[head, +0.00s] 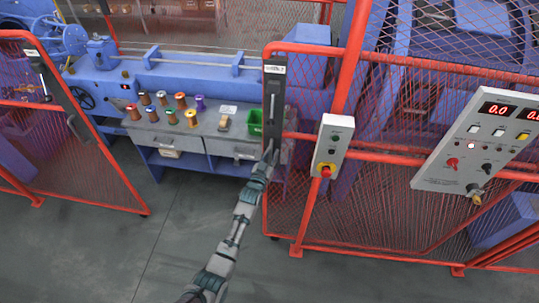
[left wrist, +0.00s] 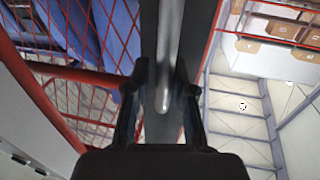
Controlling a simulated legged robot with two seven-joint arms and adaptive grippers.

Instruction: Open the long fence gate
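The fence gate (head: 390,215) is a red frame with red wire mesh on the right of the head view. On its left edge is a dark vertical plate with a grey bar handle (head: 271,108). My left gripper (head: 270,153) is at the lower end of that handle. In the left wrist view the handle (left wrist: 164,90) runs down between the two dark fingers of my left gripper (left wrist: 162,88). The fingers stand apart on either side of it, with gaps showing, so the gripper looks open around it. My right gripper is not in view.
A second red mesh panel (head: 80,170) with a dark handle plate stands at the left, with an open gap between. Behind is a workbench (head: 178,135) with several spools and a green bin (head: 255,122). A button box (head: 332,146) and control panel (head: 482,140) are mounted right.

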